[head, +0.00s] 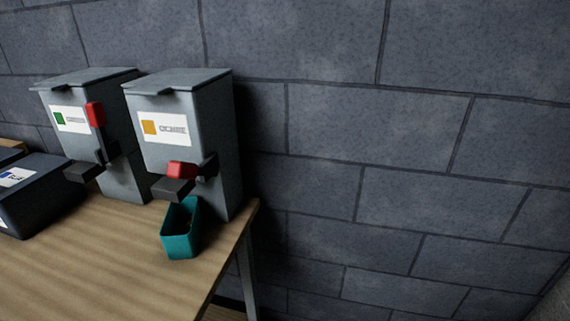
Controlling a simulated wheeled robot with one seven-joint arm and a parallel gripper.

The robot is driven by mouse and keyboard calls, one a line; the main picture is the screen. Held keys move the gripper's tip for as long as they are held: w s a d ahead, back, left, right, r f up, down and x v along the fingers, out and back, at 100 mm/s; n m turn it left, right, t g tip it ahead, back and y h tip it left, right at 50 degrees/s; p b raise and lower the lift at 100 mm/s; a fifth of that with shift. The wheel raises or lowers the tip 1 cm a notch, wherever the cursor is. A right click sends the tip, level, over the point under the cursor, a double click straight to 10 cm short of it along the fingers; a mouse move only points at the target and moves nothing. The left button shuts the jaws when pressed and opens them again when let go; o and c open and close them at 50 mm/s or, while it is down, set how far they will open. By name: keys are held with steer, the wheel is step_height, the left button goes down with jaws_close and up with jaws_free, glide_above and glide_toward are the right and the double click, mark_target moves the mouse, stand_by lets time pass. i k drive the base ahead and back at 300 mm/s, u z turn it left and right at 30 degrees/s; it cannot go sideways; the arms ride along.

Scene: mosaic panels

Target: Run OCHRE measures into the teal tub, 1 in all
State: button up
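The OCHRE dispenser (177,122) is a grey box with a lid and a white label bearing an orange square. It stands near the table's right end, against the wall. Its red-ended lever (182,169) sits low, just above the dark spout (172,189). The teal tub (180,240) stands upright on the table under and slightly in front of that spout. Its inside is dark, and I cannot tell how much it holds. My gripper is not in view.
A second grey dispenser (120,165) with a green-marked label stands to the left, its red lever (95,114) raised. A dark labelled bin (45,205) is at the far left. The wooden table (95,270) is clear in front and ends just right of the tub.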

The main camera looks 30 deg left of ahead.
mark_target(176, 169)
steer(key=u, duration=0.9)
steer(key=k, duration=0.9)
steer(key=u, duration=0.3)
steer(key=i, duration=0.5)
steer(key=z, duration=0.05)
